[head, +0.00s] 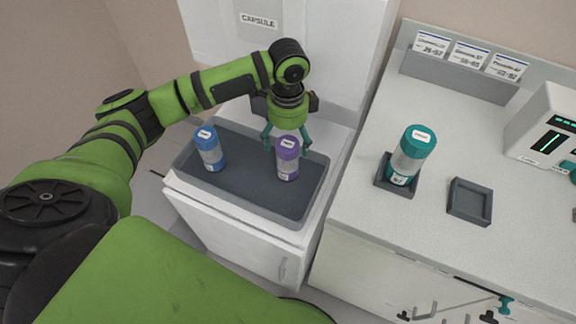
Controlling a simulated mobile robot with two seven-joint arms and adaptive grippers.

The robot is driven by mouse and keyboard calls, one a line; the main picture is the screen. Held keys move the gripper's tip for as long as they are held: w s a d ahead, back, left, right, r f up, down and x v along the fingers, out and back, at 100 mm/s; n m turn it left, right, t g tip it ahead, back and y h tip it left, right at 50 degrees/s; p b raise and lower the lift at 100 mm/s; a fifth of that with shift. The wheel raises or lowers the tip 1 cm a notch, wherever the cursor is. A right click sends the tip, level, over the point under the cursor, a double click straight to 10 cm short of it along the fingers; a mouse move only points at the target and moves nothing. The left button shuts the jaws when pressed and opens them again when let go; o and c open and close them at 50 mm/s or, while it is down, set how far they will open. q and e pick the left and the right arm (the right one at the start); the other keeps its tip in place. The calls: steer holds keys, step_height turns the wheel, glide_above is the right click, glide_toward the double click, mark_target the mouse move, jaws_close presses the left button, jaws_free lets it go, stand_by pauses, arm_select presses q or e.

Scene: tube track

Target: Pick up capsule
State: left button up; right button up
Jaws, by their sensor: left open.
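A purple-capped capsule (288,168) stands upright in the right part of a dark grey tray (237,200). A blue-capped capsule (213,157) stands in the same tray to the left. A teal-capped capsule (407,160) stands in a square holder on the counter at the right. My left gripper (286,146) points down at the purple-capped capsule, with its teal fingers open on either side of the cap. I cannot tell whether the fingers touch it. My right gripper is not in view.
The tray lies on a white cabinet (225,235) under a CAPSULE sign (258,20). On the counter (455,130) are an empty square holder (470,201), a label rack (458,76) and a white device (545,125). A gap separates cabinet and counter.

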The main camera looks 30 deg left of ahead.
mark_target(286, 178)
arm_select(q)
steer(key=shift+f, duration=0.45)
steer(key=shift+w+f, duration=0.1)
steer(key=shift+f, duration=0.15)
step_height(286, 178, down, 4)
steer(key=shift+a+f+p, duration=0.1)
steer(key=shift+f+p, duration=0.1)
steer(key=shift+p, duration=0.45)
steer(key=shift+f, duration=0.25)
steer(key=shift+c, duration=1.3)
steer(key=c, duration=1.1)
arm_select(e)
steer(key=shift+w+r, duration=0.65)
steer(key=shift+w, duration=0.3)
